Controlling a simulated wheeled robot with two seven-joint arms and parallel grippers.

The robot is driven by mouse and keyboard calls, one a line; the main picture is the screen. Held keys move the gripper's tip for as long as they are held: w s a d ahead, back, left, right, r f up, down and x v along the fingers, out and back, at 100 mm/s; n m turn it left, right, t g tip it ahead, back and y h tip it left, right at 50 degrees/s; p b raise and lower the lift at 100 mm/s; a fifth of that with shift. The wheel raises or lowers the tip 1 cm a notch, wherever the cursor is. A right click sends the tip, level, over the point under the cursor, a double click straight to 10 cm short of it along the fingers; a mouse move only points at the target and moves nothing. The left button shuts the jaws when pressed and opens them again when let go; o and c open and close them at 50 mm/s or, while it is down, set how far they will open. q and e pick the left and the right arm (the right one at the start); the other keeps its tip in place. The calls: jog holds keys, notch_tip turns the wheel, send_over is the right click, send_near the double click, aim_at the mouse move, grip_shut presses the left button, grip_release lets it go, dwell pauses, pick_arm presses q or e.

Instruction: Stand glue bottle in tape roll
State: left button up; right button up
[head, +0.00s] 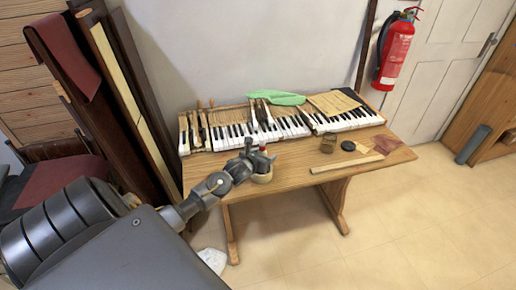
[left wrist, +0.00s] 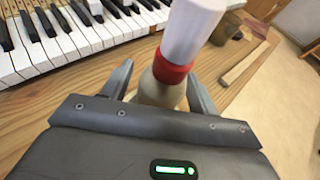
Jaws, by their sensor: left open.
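The glue bottle (left wrist: 188,35) has a white upper part and a red band. In the left wrist view it is between my left gripper's fingers (left wrist: 158,82), with a pale beige rounded part below the band. My left gripper (head: 262,157) is open around it, with no clear grip contact. In the head view the bottle's red part (head: 262,148) shows just above the gripper, and the beige tape roll (head: 262,177) lies on the table below. The bottle looks upright over the roll; the gripper hides whether its base is inside. My right gripper is not in view.
Piano keys (head: 230,131) line the back of the wooden table (head: 300,165), with a green cloth (head: 275,96) on top. To the right are a small brown container (head: 328,143), a black disc (head: 348,146) and a wooden strip (head: 346,163).

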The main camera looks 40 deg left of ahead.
pick_arm(q)
jog(key=b+v, duration=0.1)
jog(key=v, duration=1.1)
jog(key=shift+b, duration=0.4)
jog(key=shift+w, duration=0.1)
jog(key=s+d+f+n+g+h, duration=0.1)
jog(key=d+f+n, duration=0.4)
jog(key=f+n, duration=0.2)
jog(key=s+d+f+n+h, duration=0.15)
jog(key=d+f+n, duration=0.25)
jog(key=f+n, duration=0.4)
jog(key=s+d+f+n+g, duration=0.15)
jog(key=s+f+n, duration=0.35)
jog(key=f, duration=0.5)
jog(key=s+f+n+g, duration=0.3)
jog(key=s+f, duration=0.3)
jog(key=f, duration=0.5)
jog(key=s+d+f+n+g, duration=0.1)
jog(key=s+f, duration=0.4)
jog(key=s, duration=0.5)
jog(key=s+d+f+n+g, duration=0.2)
jog(key=s+f, duration=0.4)
jog(key=s, duration=0.4)
jog(key=s+d+f+n+g, duration=0.2)
jog(key=s+f+n+g, duration=0.2)
jog(key=s, duration=0.6)
jog(key=shift+d+f+n, duration=0.25)
jog(key=shift+f+n, duration=0.55)
jog(key=shift+f, duration=0.05)
